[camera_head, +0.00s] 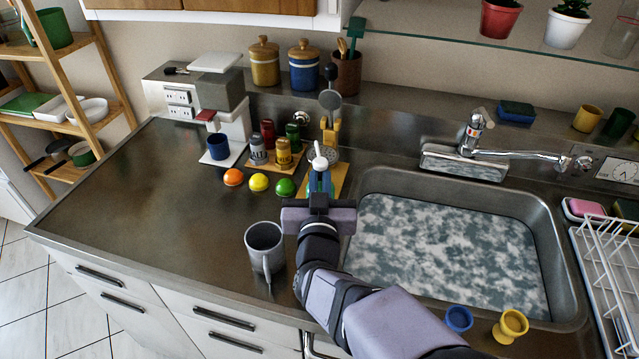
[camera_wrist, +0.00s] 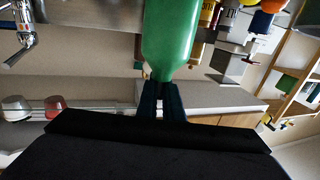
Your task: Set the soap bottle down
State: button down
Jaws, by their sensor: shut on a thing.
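The soap bottle has a white pump top (camera_head: 319,161) in the head view, just beyond my gripper (camera_head: 319,190). Its body is mostly hidden there by my gripper and wrist. In the wrist view the green bottle body (camera_wrist: 168,42) fills the upper middle, with its end between the dark fingers of my gripper (camera_wrist: 162,92). My gripper is shut on the bottle. A light wooden board (camera_head: 341,178) shows around the bottle, left of the sink. I cannot tell whether the bottle's base touches it.
The water-filled sink (camera_head: 560,250) lies right of my gripper. A grey mug (camera_head: 264,245) stands at front left. Orange, yellow and green balls (camera_head: 258,182) and several shakers (camera_head: 283,152) are close on the left. A utensil holder (camera_head: 329,135) stands behind. The far-left counter is clear.

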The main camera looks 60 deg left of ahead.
aim_at(320, 189)
jog(key=shift+f+p, duration=0.35)
jog(key=shift+f, duration=1.4)
jog(key=shift+f, duration=0.2)
jog(key=c, duration=1.9)
grip_release()
jog(key=shift+r, duration=0.15)
jog(key=shift+s+d, duration=0.25)
jog(key=shift+d, duration=0.15)
jog(key=b+v, duration=0.3)
jog(key=v, duration=0.8)
